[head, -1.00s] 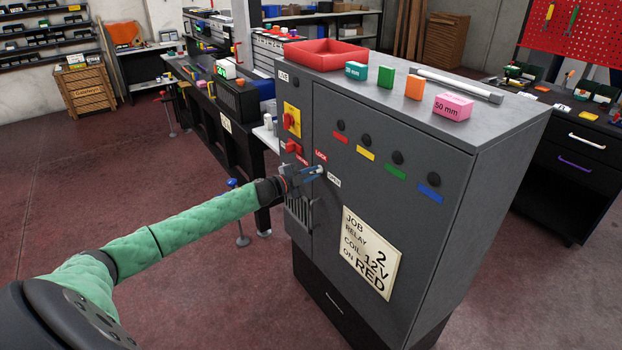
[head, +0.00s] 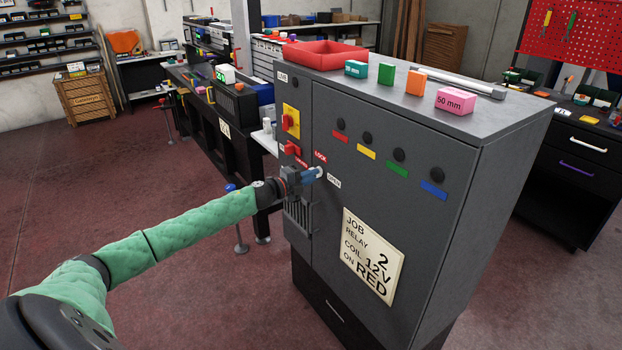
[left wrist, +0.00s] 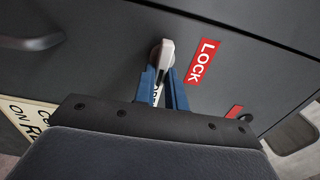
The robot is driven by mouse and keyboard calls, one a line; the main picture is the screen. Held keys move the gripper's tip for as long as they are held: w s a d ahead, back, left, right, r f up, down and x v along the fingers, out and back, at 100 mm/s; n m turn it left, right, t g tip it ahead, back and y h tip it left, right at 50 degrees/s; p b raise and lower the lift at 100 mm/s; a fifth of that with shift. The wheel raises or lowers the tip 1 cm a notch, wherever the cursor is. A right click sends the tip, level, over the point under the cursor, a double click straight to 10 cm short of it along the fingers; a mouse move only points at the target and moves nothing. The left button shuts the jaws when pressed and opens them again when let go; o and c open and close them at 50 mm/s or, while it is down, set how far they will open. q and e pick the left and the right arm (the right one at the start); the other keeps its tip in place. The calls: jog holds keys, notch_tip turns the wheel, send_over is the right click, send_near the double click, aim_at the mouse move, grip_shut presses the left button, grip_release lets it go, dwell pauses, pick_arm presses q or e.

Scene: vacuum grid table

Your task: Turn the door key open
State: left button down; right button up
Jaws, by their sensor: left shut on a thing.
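The door key (left wrist: 166,58) is a pale, flat grip in a round lock on the grey cabinet door (head: 400,225). In the left wrist view its lower end lies between my blue fingertips and points toward the white OPEN label (left wrist: 156,93), which is partly hidden by the fingers. The red LOCK label (left wrist: 202,62) is to the right of the key; it also shows in the head view (head: 320,157). My left gripper (head: 317,173) is shut on the key at the door. The gripper hides most of the key in the head view. My right gripper is not in view.
A red switch on a yellow plate (head: 291,121) and another red switch (head: 292,148) sit just above my left gripper. A dark door handle (left wrist: 30,42) shows at the left in the wrist view. A red tray (head: 325,54) stands on the cabinet top.

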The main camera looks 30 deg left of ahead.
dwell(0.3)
pick_arm(q)
jog(key=c, duration=1.4)
grip_release()
jog(key=shift+c, duration=0.2)
